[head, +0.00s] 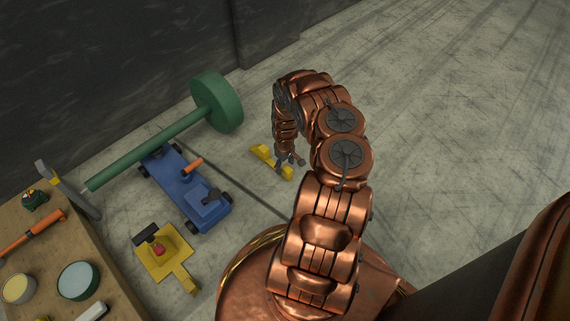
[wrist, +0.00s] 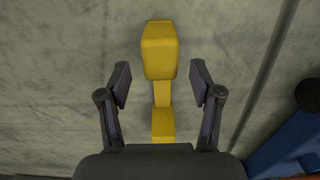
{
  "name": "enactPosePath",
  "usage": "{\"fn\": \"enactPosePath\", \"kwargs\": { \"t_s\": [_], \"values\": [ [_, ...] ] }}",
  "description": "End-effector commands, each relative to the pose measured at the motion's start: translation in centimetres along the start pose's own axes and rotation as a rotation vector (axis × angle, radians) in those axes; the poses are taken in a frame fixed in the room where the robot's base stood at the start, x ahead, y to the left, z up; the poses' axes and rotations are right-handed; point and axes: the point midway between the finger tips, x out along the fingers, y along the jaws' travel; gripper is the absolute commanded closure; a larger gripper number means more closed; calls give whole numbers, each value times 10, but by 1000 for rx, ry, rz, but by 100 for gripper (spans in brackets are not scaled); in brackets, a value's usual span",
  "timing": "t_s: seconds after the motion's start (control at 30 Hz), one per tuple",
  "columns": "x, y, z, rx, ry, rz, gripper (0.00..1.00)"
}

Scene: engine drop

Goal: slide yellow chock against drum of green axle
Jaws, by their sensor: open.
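The yellow chock (head: 265,157) lies on the floor to the right of the blue trolley in the head view, partly hidden by my gripper. In the wrist view the chock (wrist: 159,52) runs lengthwise between my fingers, with a thick block at the far end, a narrower middle and another block close to the palm. My gripper (wrist: 160,85) is open, one finger on each side of the chock, with gaps visible on both sides. The green axle (head: 150,153) is a long bar with a large green drum (head: 216,101) at its far right end. The chock is apart from the drum.
The blue trolley (head: 180,185) with black wheels stands under the axle; its edge shows in the wrist view (wrist: 290,150). A yellow jack-like tool (head: 164,255) lies on the floor nearby. A wooden bench (head: 60,265) fills the lower left. The floor at right is clear.

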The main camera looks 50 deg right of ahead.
Motion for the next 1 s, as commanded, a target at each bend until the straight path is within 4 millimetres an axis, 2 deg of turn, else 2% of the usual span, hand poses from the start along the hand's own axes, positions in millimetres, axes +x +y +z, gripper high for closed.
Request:
{"fn": "enactPosePath", "kwargs": {
  "t_s": [0.03,0.23,0.67,1.0],
  "values": [
    [12,0,0,1,0,-1,35],
    [32,-1,1,1,-2,-3,35],
    [38,0,1,1,-2,-1,35],
    [37,0,1,1,-2,-1,70]
  ]
}}
